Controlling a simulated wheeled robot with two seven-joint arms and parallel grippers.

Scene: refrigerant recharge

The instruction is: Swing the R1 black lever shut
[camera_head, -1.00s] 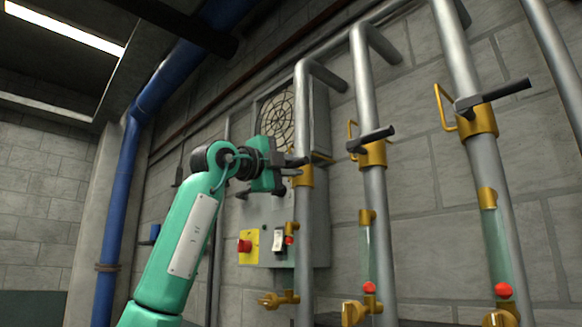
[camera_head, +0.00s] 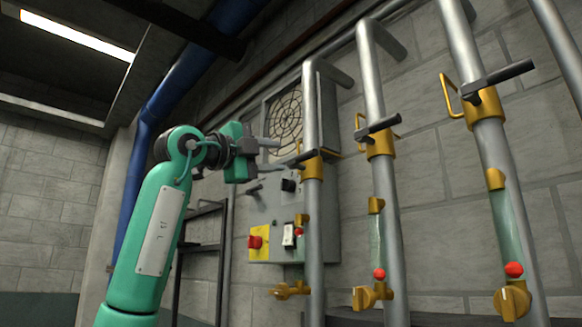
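Three black levers stick out from brass valve bodies on upright grey pipes: the left lever (camera_head: 300,158), the middle lever (camera_head: 378,128) and the right lever (camera_head: 498,78). No label shows, so I cannot tell which is R1. All three slant across their pipes. My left gripper (camera_head: 267,156) is just left of the left lever, pointing right. Its two fingers look apart with nothing between them, clear of the lever. My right gripper is out of view.
A grey control box (camera_head: 262,215) with a yellow-and-red switch (camera_head: 258,242) and a round fan grille (camera_head: 285,122) is behind the left pipe. Brass lower valves (camera_head: 372,297) and sight glasses sit below the levers. A dark rack (camera_head: 203,248) stands at the left.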

